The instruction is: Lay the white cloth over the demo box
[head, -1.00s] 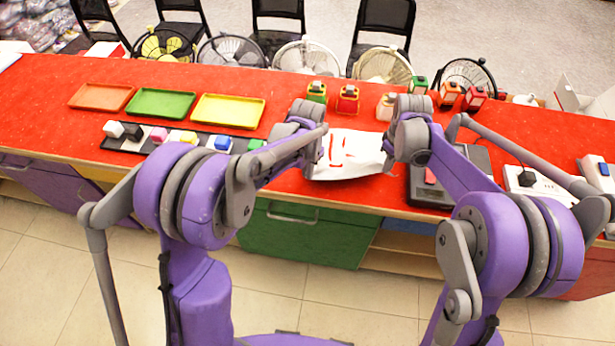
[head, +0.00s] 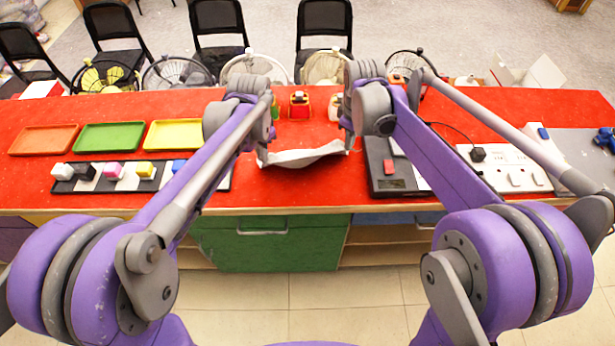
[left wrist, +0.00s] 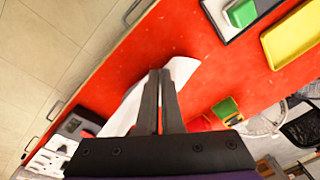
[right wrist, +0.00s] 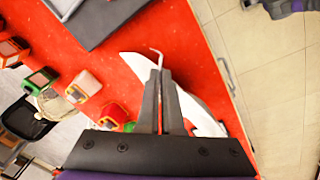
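The white cloth (head: 305,154) hangs between my two grippers above the red counter, its lower edge sagging. My left gripper (head: 263,158) is at its left end and my right gripper (head: 349,146) at its right end. In the left wrist view the fingers (left wrist: 160,75) are together with the cloth (left wrist: 183,70) pinched between them. In the right wrist view the fingers (right wrist: 162,75) are also together on the cloth (right wrist: 198,112). Small box-shaped items, one red (head: 299,105) and one white (head: 334,106), stand behind the cloth. I cannot tell which thing is the demo box.
Orange (head: 43,140), green (head: 108,137) and yellow (head: 173,133) trays lie on the left, behind a black tray (head: 88,185) of small blocks. A dark flat device (head: 381,182) and a white power strip (head: 505,170) are on the right. Fans and chairs stand behind the counter.

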